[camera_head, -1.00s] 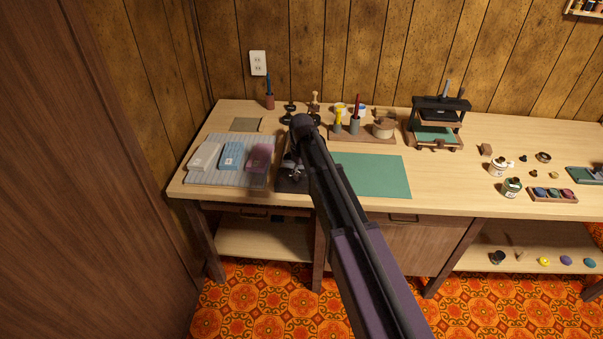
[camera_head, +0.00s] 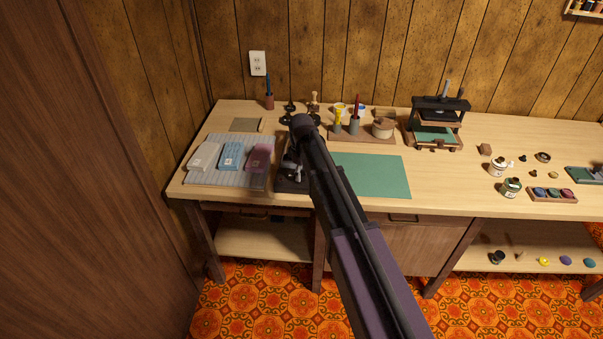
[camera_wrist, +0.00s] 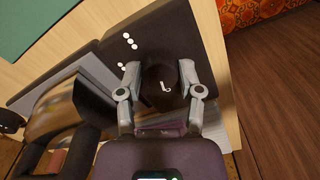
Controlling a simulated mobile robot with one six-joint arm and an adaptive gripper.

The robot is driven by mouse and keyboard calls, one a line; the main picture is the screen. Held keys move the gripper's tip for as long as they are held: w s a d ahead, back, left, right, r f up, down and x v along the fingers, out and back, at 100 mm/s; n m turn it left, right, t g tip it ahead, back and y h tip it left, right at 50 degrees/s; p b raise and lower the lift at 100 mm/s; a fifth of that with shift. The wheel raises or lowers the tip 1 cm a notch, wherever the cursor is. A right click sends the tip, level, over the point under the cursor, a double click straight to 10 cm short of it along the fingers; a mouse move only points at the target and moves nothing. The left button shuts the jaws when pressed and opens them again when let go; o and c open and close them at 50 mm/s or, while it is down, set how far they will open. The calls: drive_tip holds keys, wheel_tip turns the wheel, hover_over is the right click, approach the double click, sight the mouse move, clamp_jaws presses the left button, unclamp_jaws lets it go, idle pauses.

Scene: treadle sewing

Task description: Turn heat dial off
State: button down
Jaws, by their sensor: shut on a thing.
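The heat dial (camera_wrist: 160,88) is a dark round knob with a small white mark, on a dark appliance (camera_wrist: 165,38) bearing several white dots. In the wrist view my gripper (camera_wrist: 159,76) has one grey finger on each side of the dial and is shut on it. In the head view my gripper (camera_head: 292,170) is over the dark appliance (camera_head: 290,185) at the left part of the bench. There my arm covers much of the appliance, and I cannot make out the dial.
A grey ribbed mat (camera_head: 228,181) with several packets lies left of the appliance. A green mat (camera_head: 375,175) lies to the right. A wooden rack (camera_head: 375,136) with pots stands behind. A curved, shiny brownish part (camera_wrist: 55,108) is close to my gripper in the wrist view.

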drive_tip(key=shift+c, duration=1.3)
unclamp_jaws()
drive_tip(key=shift+m, duration=0.3)
